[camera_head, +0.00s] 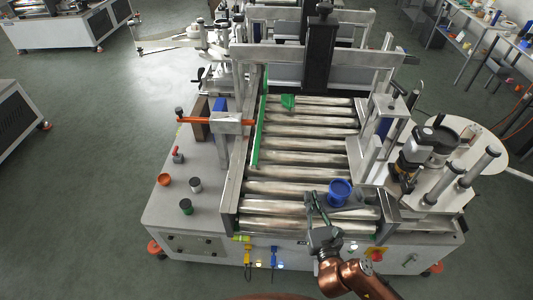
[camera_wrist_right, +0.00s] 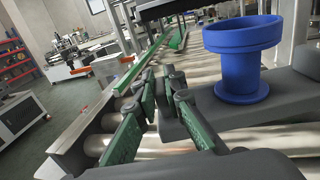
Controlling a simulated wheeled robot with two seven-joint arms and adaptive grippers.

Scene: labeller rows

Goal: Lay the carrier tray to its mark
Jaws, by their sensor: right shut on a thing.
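The carrier tray (camera_head: 352,212) is a dark grey flat piece at the near end of the machine's rollers. A blue flanged cup (camera_head: 340,191) stands upright on it. In the right wrist view the tray (camera_wrist_right: 285,107) fills the right side, with the blue cup (camera_wrist_right: 243,62) on top. My right gripper (camera_head: 313,203) is at the tray's left end; its green-padded fingers (camera_wrist_right: 165,118) are shut on the tray's edge there, and the gripped part is mostly hidden. I cannot make out the mark for certain. My left gripper is not in view.
Bare metal rollers (camera_head: 305,145) run away from the tray, with a green guide strip (camera_head: 259,130) along their left side. A small green piece (camera_head: 288,101) lies at the far rollers. An orange-handled clamp (camera_head: 205,119) stands left; a labeller head (camera_head: 415,150) stands right.

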